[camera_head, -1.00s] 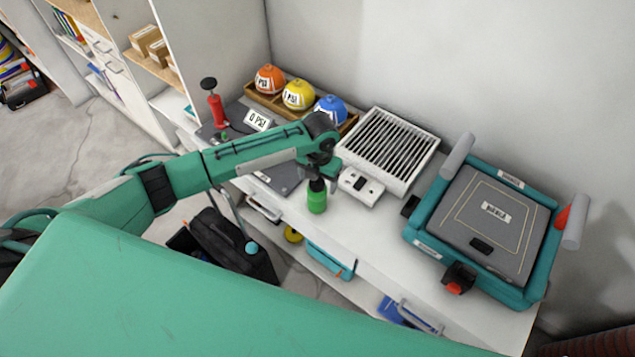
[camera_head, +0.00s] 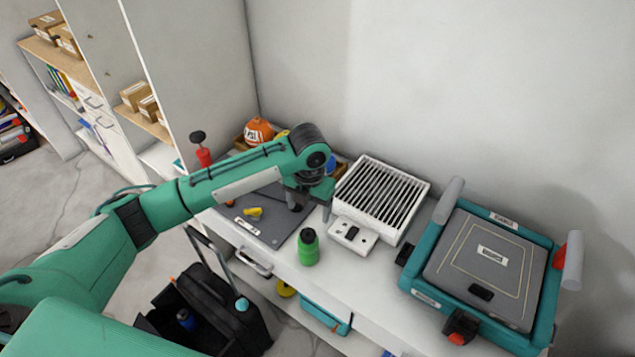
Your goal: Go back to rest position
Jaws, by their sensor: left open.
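My left gripper (camera_head: 312,205) hangs above the white bench, pointing down, open and empty. It is behind and apart from a green bottle with a dark cap (camera_head: 308,247), which stands upright on the bench. My left arm comes in from the left and hides part of the bench's back. My right gripper is not in view.
The bench (camera_head: 345,290) also bears a white vented unit (camera_head: 382,196), a teal-framed machine (camera_head: 487,262), a grey mat (camera_head: 270,222), a red pump (camera_head: 204,157) and an orange ball (camera_head: 258,131). An open black bag (camera_head: 215,310) is below. Shelves stand left.

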